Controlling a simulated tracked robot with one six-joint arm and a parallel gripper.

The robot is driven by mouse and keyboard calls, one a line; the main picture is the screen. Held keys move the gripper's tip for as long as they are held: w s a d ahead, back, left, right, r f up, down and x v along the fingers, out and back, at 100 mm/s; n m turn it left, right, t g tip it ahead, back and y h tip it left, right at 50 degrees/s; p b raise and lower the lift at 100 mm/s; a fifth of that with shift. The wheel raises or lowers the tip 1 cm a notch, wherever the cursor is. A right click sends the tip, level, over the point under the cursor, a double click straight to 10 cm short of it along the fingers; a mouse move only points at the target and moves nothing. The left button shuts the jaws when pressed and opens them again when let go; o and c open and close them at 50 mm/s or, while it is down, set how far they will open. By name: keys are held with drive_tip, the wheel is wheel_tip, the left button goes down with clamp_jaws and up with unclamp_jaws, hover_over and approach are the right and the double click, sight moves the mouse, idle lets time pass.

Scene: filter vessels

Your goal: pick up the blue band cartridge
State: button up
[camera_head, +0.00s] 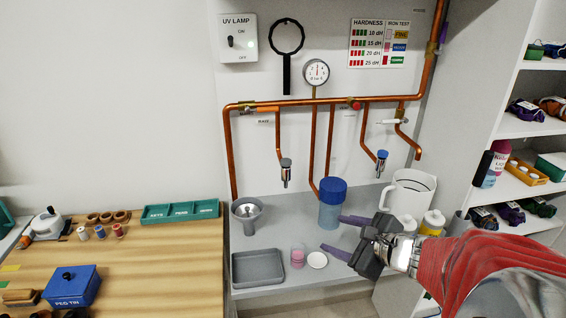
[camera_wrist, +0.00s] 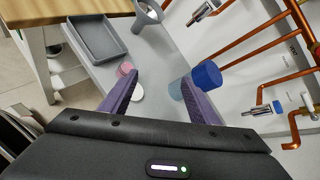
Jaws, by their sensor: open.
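A vessel with a blue cap (camera_head: 332,190) and a translucent bluish body stands upright on the grey counter. It also shows in the wrist view (camera_wrist: 207,75), just right of the right finger. I cannot make out a separate cartridge with a blue band for sure. My gripper (camera_head: 334,234) is open, with nothing between its purple fingers. In the head view its upper fingertip is close to the vessel's lower right side; I cannot tell whether it touches. In the wrist view the fingers (camera_wrist: 161,76) point towards the counter, and the right one partly hides the vessel's body.
A glass with pink contents (camera_head: 297,257) and a white disc (camera_head: 317,260) are in front of the vessel. A grey tray (camera_head: 258,268) and funnel (camera_head: 247,215) are left. A white jug (camera_head: 412,190) stands right. Copper pipes (camera_head: 315,130) hang behind.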

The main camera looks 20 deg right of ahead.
drive_tip(key=s+d+f+m+h, duration=0.2)
drive_tip(key=s+d+m+h, duration=0.1)
drive_tip(key=d+m, duration=0.4)
drive_tip(key=s+d+f+m+h, duration=0.1)
drive_tip(key=s+d+m+h, duration=0.2)
drive_tip(key=d, duration=1)
drive_tip(key=m+h, duration=0.1)
drive_tip(key=m, duration=0.2)
drive_tip(key=shift+s+d+f+m+t+h, duration=0.2)
drive_tip(key=shift+f+m+t+h, duration=0.1)
drive_tip(key=shift+f+m, duration=0.1)
